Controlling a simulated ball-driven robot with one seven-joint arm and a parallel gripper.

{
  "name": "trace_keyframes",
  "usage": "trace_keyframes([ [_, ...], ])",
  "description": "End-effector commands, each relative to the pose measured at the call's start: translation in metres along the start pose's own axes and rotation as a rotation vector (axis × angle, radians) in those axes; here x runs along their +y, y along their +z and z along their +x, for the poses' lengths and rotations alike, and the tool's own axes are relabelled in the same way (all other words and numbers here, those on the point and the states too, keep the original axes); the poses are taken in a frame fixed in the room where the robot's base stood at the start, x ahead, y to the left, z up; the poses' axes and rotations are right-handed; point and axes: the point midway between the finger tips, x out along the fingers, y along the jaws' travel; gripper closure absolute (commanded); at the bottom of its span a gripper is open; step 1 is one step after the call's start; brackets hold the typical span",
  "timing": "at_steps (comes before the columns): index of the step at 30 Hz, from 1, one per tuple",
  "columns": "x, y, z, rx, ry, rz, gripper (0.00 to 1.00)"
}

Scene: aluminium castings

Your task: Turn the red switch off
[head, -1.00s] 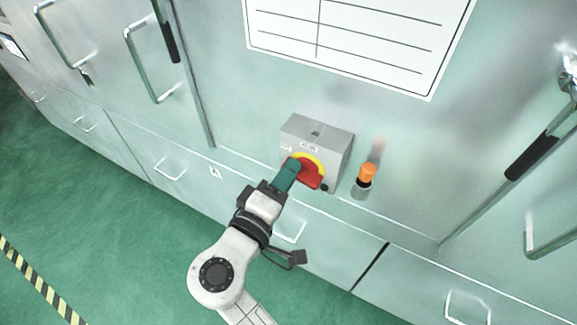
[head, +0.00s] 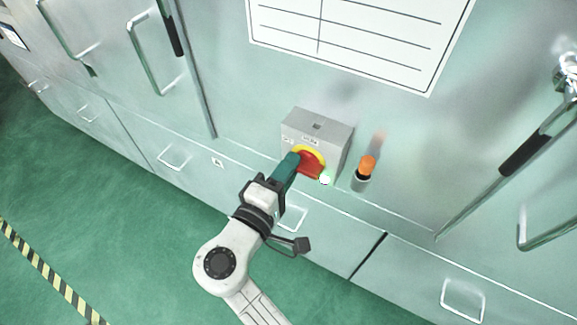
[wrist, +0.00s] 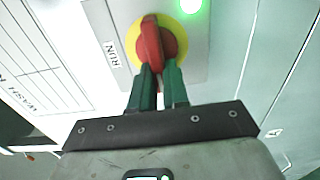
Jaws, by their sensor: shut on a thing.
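The red switch (wrist: 152,42) is a rotary handle on a round yellow plate (wrist: 186,35), on the front of a grey box (head: 330,135). In the head view the red switch (head: 309,163) is partly hidden by my gripper (head: 294,160). My gripper's green fingers (wrist: 158,74) are shut on the near end of the red handle in the wrist view. The handle points toward my gripper there, slightly tilted. A green lamp (wrist: 190,5) glows beside the yellow plate. The word RUN (wrist: 114,53) is printed left of the plate.
An orange-topped cylinder (head: 366,166) stands just right of the box. A white ruled chart (head: 365,35) hangs above. Cabinet doors with bar handles (head: 147,62) are at left, and another long handle (head: 525,155) is at right. Green floor (head: 125,240) is open at lower left.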

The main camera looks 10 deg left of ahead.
Motion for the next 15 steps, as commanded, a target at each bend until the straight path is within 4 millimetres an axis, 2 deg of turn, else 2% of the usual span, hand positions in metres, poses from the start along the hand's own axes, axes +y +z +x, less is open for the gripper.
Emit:
trace_keyframes([
  [1,0.0012,-0.0002,0.0025,0.0,0.001,-0.001,0.82],
  [8,0.0007,-0.0001,0.0014,0.0,0.0,0.0,0.6],
  [15,0.0002,-0.0001,0.0001,0.0,0.0,0.0,0.6],
])
